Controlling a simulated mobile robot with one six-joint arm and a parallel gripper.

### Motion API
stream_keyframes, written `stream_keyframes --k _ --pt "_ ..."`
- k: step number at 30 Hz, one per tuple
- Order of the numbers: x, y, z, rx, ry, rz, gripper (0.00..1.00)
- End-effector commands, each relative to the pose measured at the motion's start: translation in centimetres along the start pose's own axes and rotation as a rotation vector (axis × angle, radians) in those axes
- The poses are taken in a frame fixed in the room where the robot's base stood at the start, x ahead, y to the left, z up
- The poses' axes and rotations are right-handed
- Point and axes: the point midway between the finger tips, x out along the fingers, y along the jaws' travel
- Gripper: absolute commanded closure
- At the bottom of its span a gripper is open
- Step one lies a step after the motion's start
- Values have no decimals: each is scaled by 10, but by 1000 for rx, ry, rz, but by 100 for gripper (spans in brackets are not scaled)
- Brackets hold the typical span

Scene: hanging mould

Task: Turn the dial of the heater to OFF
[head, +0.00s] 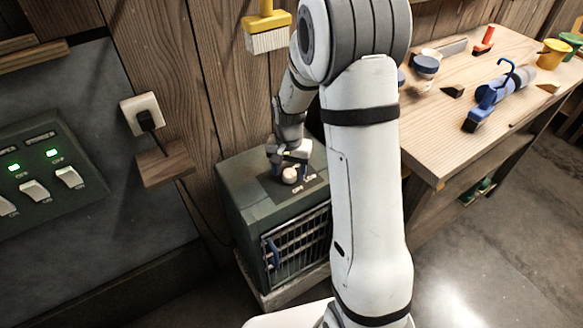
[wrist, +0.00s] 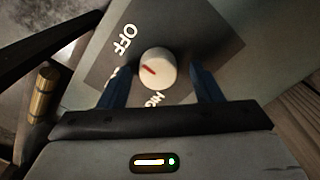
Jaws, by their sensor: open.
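The heater (head: 235,185) is a dark green box with a barred front, below my arm. Its round cream dial (head: 289,175) sits on a dark plate on top. In the wrist view, the dial (wrist: 163,62) has a red mark on its left side, slanting toward the upper left. The OFF lettering (wrist: 125,40) is at the dial's upper left. Other lettering at lower left and below is partly hidden by my gripper. My gripper (wrist: 160,70) is open, its blue fingers on either side of the dial. I cannot tell whether they touch it. My gripper (head: 290,160) is above the heater.
A plug in a wall socket (head: 142,113) and a small wooden block (head: 165,164) are left of the heater. A switch panel (head: 45,175) is farther left. A yellow brush (head: 267,28) hangs above. A workbench (head: 450,140) with tools stands at right.

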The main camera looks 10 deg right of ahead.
Motion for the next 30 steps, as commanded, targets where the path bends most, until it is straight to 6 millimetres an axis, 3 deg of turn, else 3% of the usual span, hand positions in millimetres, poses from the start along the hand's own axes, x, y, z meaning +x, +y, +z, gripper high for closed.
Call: stream_keyframes --k 7,19,30 --pt "-8 0 0 0 1 0 41" --pt "-70 -1 -2 0 2 -1 41" --pt "-78 -1 -2 0 -1 1 41"
